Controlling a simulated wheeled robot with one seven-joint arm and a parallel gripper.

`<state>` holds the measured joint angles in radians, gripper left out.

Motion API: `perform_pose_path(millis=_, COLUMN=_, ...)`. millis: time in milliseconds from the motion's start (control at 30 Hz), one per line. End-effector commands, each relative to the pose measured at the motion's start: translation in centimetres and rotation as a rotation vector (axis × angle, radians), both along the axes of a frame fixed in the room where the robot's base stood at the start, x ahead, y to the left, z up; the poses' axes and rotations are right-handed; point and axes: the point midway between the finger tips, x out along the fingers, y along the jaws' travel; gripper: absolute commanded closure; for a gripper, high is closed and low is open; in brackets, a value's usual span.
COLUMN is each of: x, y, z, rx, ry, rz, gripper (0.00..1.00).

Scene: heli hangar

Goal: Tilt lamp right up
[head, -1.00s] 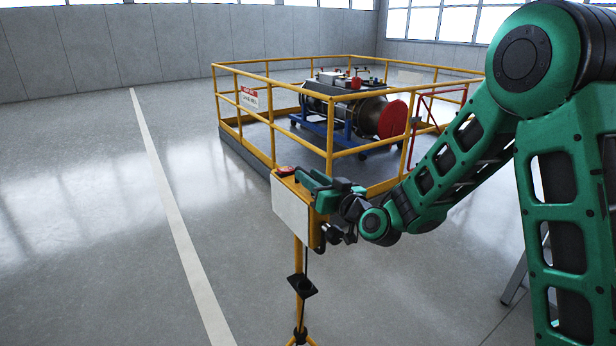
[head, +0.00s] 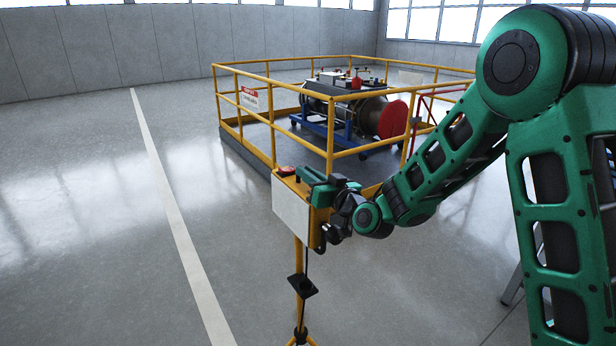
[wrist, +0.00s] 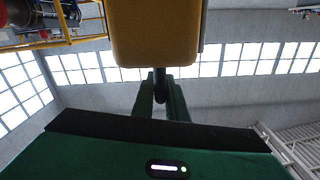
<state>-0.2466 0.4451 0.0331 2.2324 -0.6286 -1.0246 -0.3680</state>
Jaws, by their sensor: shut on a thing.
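The lamp (head: 291,213) is a yellow head with a pale flat front panel, on a yellow stand (head: 299,262). It stands in the lower middle of the head view, its panel facing left. In the wrist view the yellow lamp housing (wrist: 155,35) fills the top middle. My gripper (head: 312,177) is at the lamp's upper right side. In the wrist view my gripper's green fingers (wrist: 161,98) are closed around a dark rod-like part below the housing. The exact grip point is partly hidden in the head view.
A yellow railing (head: 290,75) surrounds a platform behind the lamp, with an engine on a blue cart (head: 345,118) inside. A red-topped knob (head: 285,171) is by the lamp's top. Open grey floor (head: 90,220) lies to the left.

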Motion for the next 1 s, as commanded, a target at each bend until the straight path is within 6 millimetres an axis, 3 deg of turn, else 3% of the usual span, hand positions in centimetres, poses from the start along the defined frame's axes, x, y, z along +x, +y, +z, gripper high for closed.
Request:
perform_pose_path(millis=467, x=2.0, y=-2.6, z=-0.7, rx=0.228, ry=0.155, rz=0.001, gripper=1.00)
perform_pose_path(millis=1000, x=4.5, y=-6.2, z=-2.9, rx=0.567, ry=0.380, rz=0.003, gripper=1.00)
